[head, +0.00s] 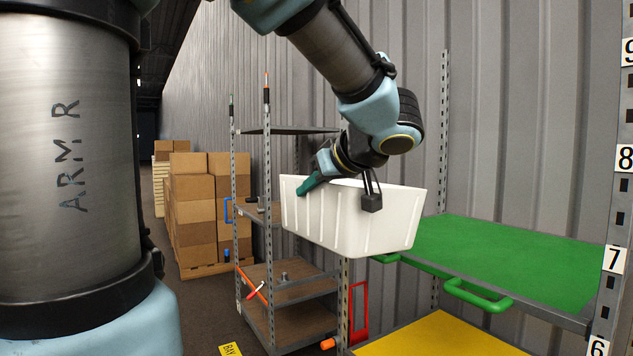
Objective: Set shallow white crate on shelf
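The white crate (350,222) has ribbed, sloping walls and hangs roughly level in the air, left of the green shelf (515,250). Its right end is close to the shelf's left edge and stands above the shelf surface in the picture. My gripper (311,184) is at the crate's top rim near its left end. A green finger lies over the outside of the near wall, and the other finger is hidden. The grip appears shut on the rim. The inside of the crate is hidden. The green shelf surface is bare.
A yellow shelf (435,336) lies below the green one. A green handle (478,296) sticks out from the green shelf's front. A numbered upright (612,230) stands at right. A metal rack with brown shelves (290,285) stands behind the crate. Stacked cardboard boxes (197,205) are further back.

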